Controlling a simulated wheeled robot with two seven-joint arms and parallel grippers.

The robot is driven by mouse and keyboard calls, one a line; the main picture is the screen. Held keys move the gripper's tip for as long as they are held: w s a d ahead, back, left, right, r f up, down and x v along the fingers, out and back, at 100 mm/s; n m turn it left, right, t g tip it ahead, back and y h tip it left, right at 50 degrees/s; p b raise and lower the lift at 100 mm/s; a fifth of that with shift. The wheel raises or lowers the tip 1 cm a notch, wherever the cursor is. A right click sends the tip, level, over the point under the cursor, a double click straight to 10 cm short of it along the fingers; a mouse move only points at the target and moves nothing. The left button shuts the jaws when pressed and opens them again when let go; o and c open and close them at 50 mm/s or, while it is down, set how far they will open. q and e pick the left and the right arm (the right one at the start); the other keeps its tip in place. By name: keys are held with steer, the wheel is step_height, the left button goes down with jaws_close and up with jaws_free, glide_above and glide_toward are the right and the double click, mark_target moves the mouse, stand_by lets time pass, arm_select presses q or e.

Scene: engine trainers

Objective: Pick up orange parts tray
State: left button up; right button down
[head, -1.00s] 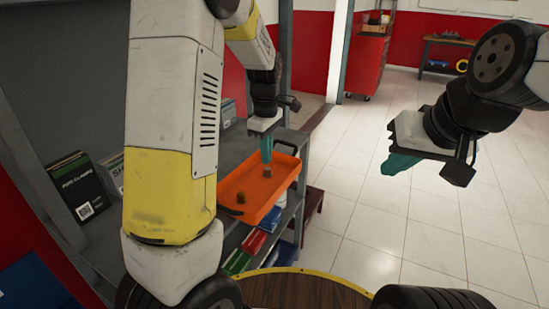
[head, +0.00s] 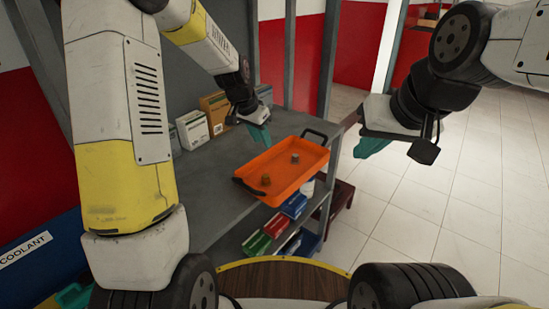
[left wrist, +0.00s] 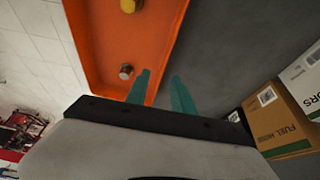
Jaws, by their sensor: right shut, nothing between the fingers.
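The orange parts tray (head: 284,186) lies on the grey shelf top, with a black handle at each end. It holds a brassy part (head: 265,180) and a grey part (head: 295,158). My left gripper (head: 264,138) is at the tray's back-left long side, apparently above the rim. In the left wrist view its two teal fingers (left wrist: 160,82) are apart and empty. One overlaps the orange tray (left wrist: 105,50) and the other shows against the grey shelf. Whether they touch the tray is unclear. My right gripper (head: 370,146) is shut and empty, right of the tray.
Boxes (head: 192,130) stand on the grey shelf (head: 205,185) against its back panel. Red, blue and green bins (head: 255,244) sit on the level below. A shelf post (head: 290,55) rises behind the tray. Open tiled floor (head: 440,220) lies to the right.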

mark_target(266, 152)
arm_select(q)
steer(key=x, duration=0.7)
steer(key=shift+w+a+f, duration=0.3)
steer(key=shift+w+f, duration=0.05)
steer(key=shift+w, duration=0.05)
jaws_close()
stand_by(1.1)
